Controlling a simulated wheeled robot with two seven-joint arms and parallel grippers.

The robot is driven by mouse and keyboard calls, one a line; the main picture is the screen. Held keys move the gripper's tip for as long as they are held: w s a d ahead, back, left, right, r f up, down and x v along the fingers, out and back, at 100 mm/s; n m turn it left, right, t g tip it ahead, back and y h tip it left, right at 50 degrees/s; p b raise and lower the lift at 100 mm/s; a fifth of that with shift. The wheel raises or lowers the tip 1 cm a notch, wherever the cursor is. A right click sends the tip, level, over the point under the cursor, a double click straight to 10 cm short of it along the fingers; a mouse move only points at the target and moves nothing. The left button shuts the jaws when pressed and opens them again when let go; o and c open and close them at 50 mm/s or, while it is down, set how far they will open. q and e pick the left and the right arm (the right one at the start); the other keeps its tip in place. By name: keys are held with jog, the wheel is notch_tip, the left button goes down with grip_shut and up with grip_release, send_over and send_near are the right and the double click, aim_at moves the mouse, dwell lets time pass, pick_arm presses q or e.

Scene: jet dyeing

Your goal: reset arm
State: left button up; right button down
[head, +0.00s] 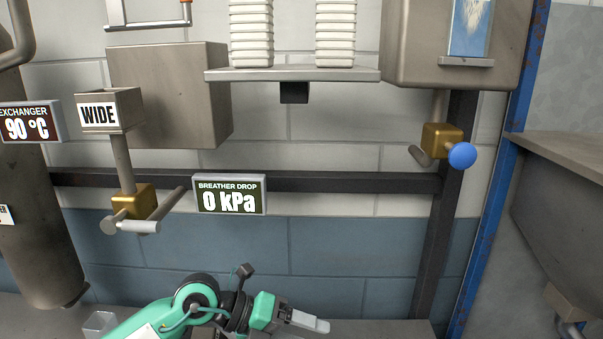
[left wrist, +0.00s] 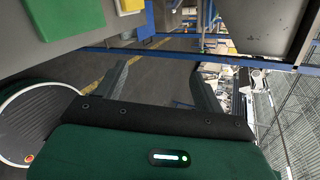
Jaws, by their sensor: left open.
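My left arm comes in from the bottom left of the head view, green and black. Its gripper (head: 310,322) points right, low in front of the blue-painted lower wall. In the left wrist view the two dark fingers of this gripper (left wrist: 160,70) stand apart with nothing between them. They point over open floor, and no object touches them. My right gripper shows in neither view.
A "WIDE" box (head: 103,112) with a brass valve (head: 133,201) is at left. A "0 kPa" display (head: 229,194) hangs at centre. A blue-knobbed valve (head: 442,141) is at right. White stacks (head: 335,35) stand on a shelf (head: 292,75). A green pad (left wrist: 67,17) shows in the wrist view.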

pick_arm(q)
notch_tip(320, 180, up, 10)
jog(key=n+t+h, duration=0.9)
jog(key=n, duration=0.1)
jog(key=w+a+f+n+t+y, duration=0.25)
jog(key=a+n+t+y, duration=0.75)
jog(key=n, duration=0.5)
jog(key=s+a+f+n+g+y, duration=0.2)
jog(key=a+f+n+y, duration=0.35)
jog(key=f, duration=0.25)
jog(key=s+a+f+n+g+y, duration=0.1)
jog(key=a+f+n+y, duration=0.4)
jog(key=f, duration=0.3)
jog(key=s+a+f+n+g+y, duration=0.1)
jog(key=s+f+g, duration=0.6)
jog(key=s, duration=0.4)
jog(key=s+a+f+n+g, duration=0.15)
jog(key=s+f+g, duration=0.35)
jog(key=s+f, duration=0.5)
notch_tip(320, 180, down, 30)
jog(key=s+r+m+g, duration=0.1)
jog(key=s+g, duration=0.1)
jog(key=s+a+f+g, duration=0.1)
jog(key=s+a+f, duration=0.2)
jog(key=s+f, duration=1.6)
jog(key=shift+a+f, duration=0.15)
jog(key=shift+f, duration=0.75)
